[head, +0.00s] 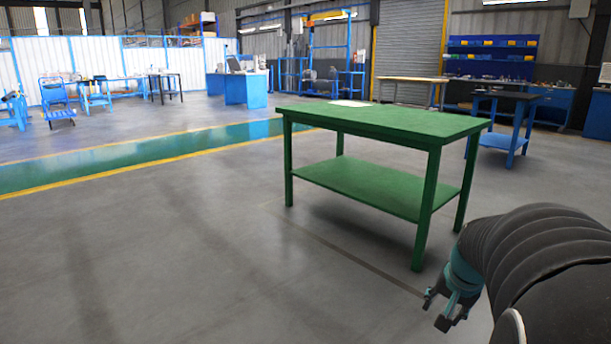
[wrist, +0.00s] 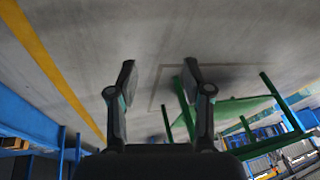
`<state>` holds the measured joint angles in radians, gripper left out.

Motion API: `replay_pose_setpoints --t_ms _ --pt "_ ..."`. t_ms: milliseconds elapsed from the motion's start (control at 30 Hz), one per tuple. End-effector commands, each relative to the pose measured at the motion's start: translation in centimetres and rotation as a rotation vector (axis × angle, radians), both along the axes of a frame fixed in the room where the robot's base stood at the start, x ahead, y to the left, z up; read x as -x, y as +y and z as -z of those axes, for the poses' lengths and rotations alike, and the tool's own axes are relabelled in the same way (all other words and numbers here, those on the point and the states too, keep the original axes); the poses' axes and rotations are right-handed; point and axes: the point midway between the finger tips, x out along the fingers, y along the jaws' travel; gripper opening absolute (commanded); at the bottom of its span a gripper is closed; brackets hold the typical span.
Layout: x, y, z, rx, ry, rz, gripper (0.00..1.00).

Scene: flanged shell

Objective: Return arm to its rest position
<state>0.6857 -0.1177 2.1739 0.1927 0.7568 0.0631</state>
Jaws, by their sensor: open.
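My gripper (head: 446,308) is at the lower right of the head view, at the end of my dark, sleeved arm. It hangs in front of the green table, short of the table's near right leg, and touches nothing that I can see. In the wrist view my gripper (wrist: 159,84) has its two fingers spread apart with nothing between them.
A green table (head: 385,121) with a lower shelf stands ahead, with a flat pale item (head: 350,103) on top. It shows tilted in the wrist view (wrist: 235,108). A blue-framed table (head: 497,140) stands behind it at right. The floor at left is clear.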

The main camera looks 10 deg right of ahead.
Motion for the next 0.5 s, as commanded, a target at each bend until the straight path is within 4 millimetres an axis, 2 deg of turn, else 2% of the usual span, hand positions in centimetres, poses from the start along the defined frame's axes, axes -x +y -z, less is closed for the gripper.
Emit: replay_pose_setpoints --t_ms 33,200,333,500 --pt "1.0 2.8 -0.8 0.015 0.029 -0.085 0.50" --pt "5.1 10.1 -1.7 0.066 0.111 -0.319 0.50" --pt "7.8 14.3 -2.6 0.119 0.125 -0.453 0.50" --pt "10.0 18.9 -4.5 0.193 0.059 -0.612 0.50"
